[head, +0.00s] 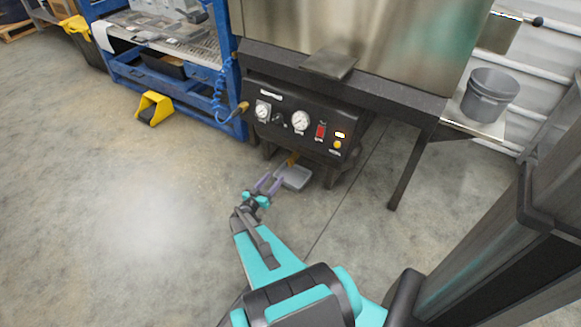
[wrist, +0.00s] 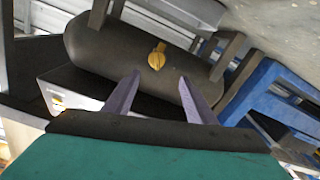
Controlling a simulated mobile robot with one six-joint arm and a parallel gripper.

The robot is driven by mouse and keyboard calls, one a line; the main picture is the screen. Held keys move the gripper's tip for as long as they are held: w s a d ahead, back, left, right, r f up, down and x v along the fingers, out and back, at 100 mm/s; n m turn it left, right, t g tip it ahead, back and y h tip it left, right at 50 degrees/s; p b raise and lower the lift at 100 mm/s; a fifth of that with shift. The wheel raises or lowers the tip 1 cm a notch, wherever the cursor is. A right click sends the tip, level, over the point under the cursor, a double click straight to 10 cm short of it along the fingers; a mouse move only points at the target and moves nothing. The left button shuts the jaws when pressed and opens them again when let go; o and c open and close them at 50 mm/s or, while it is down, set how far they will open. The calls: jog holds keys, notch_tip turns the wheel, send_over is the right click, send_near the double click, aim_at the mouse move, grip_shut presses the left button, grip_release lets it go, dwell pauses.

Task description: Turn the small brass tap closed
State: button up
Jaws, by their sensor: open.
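The small brass tap (wrist: 157,57) sits on the side of a dark rounded tank (wrist: 100,45) in the wrist view. In the head view the tap (head: 292,159) shows as a small yellow-brown piece low under the black control panel. My gripper (head: 269,184) is in front of and below the panel in the head view, its two purple fingers pointing toward the tap. In the wrist view my gripper (wrist: 158,85) is open and empty, with the tap beyond the fingertips, between their lines and apart from them. Whether the tap's handle is turned open or closed is unclear.
A shallow grey tray (head: 294,177) lies on the floor below the tap, close to my gripper. Above is the black panel (head: 308,120) with gauges and a red switch. A blue workbench (head: 235,90) stands left, with a yellow pedal (head: 154,106).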

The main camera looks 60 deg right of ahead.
aim_at(290, 161)
jog(key=shift+s+d+g, duration=0.15)
jog(key=shift+s+g, duration=0.15)
jog(key=shift+g, duration=0.1)
jog(key=shift+f, duration=0.1)
jog(key=d+b, duration=0.3)
jog(key=d, duration=1)
jog(key=shift+d+b, duration=0.35)
jog(key=shift+d, duration=0.05)
jog(key=c, duration=1)
